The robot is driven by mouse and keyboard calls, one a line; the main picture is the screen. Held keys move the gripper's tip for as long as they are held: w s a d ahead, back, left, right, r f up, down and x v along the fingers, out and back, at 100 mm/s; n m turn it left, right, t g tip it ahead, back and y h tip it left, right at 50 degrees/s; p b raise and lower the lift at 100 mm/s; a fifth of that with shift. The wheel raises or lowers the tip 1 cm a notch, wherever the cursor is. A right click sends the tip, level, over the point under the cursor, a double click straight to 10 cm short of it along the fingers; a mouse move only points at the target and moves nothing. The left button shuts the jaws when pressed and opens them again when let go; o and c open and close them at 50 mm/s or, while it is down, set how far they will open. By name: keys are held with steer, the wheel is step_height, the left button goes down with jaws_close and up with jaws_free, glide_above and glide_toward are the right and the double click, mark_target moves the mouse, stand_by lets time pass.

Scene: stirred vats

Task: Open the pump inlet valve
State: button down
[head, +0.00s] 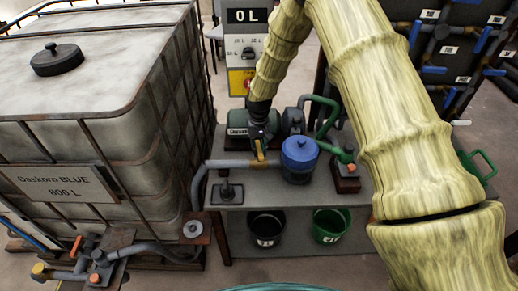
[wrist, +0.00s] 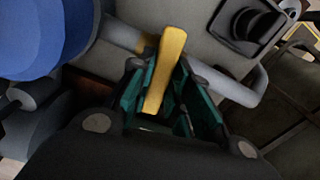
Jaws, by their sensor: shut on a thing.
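The valve's yellow handle (head: 260,149) sits on the grey inlet pipe (head: 230,163), left of the pump's blue-topped pot (head: 299,153). In the wrist view the yellow handle (wrist: 168,68) lies between my green-padded fingers and points across the grey pipe (wrist: 235,90). My gripper (head: 259,137) comes down from above and is shut on the handle; its fingertips (wrist: 168,100) show on both sides of it. The valve body is mostly hidden behind the fingers. The blue pot (wrist: 40,38) is close beside the gripper in the wrist view.
A large white tank (head: 70,115) labelled "Daskoro BLUE 800 L" stands left. A green hose (head: 325,108) and a green handle valve (head: 341,155) are right of the pot. A black bucket (head: 266,228) and a green bucket (head: 329,226) are under the bench. A display (head: 246,16) reads 0 L.

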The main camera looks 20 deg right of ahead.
mark_target(259, 149)
steer(key=n+b, duration=0.1)
steer(key=n, duration=0.7)
steer(key=shift+b, duration=0.4)
steer(key=n, duration=0.4)
steer(key=shift+n, duration=1.9)
steer(key=c, duration=1.3)
jaws_free()
steer(key=shift+c, duration=0.2)
steer(key=shift+r, duration=0.1)
step_height(259, 149, up, 12)
